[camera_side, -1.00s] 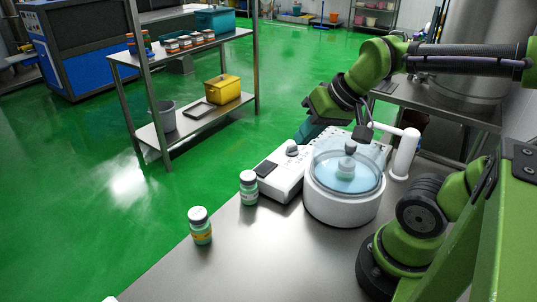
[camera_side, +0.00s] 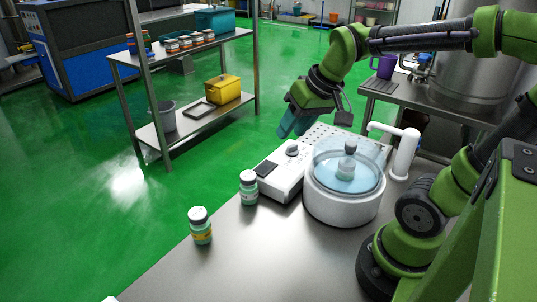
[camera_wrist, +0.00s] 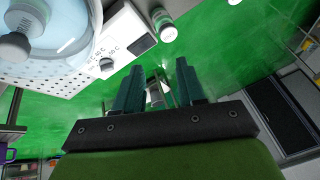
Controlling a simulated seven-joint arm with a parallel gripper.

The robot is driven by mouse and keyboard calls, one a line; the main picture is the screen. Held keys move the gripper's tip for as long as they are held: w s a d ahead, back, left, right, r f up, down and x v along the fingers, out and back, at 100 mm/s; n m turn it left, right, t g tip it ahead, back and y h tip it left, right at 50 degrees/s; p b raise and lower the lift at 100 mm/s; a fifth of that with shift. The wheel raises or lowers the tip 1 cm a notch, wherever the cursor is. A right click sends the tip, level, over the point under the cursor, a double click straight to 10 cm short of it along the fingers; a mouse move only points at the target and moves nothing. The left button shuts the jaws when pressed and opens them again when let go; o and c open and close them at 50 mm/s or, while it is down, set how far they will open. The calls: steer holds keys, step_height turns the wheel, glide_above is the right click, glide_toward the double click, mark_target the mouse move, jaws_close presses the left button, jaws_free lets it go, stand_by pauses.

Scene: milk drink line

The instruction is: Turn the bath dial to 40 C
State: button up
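The dial's setting is too small to read. My gripper (camera_side: 289,130) hangs above and behind the dial, apart from it. In the wrist view my gripper (camera_wrist: 157,65) has two teal fingers spread apart with nothing held. The control box (camera_wrist: 120,32) shows there at upper left, with printed scale marks.
Two capped jars stand on the steel table: one (camera_side: 249,189) beside the control box, one with a yellow label (camera_side: 201,227) nearer the front. A white tap-like arm (camera_side: 404,155) stands right of the bath. A perforated white plate (camera_side: 322,132) lies behind it.

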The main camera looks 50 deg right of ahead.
steer(key=w+d+f+n+g, duration=0.1)
steer(key=w+d+n+g, duration=0.3)
steer(key=w+d+n, duration=0.6)
steer(key=n+g, duration=0.1)
steer(key=n, duration=0.7)
glide_above(292, 145)
steer(key=shift+h, duration=0.3)
step_height(292, 145, down, 15)
steer(key=shift+s+f, duration=0.1)
steer(key=shift+f, duration=0.05)
jaws_close()
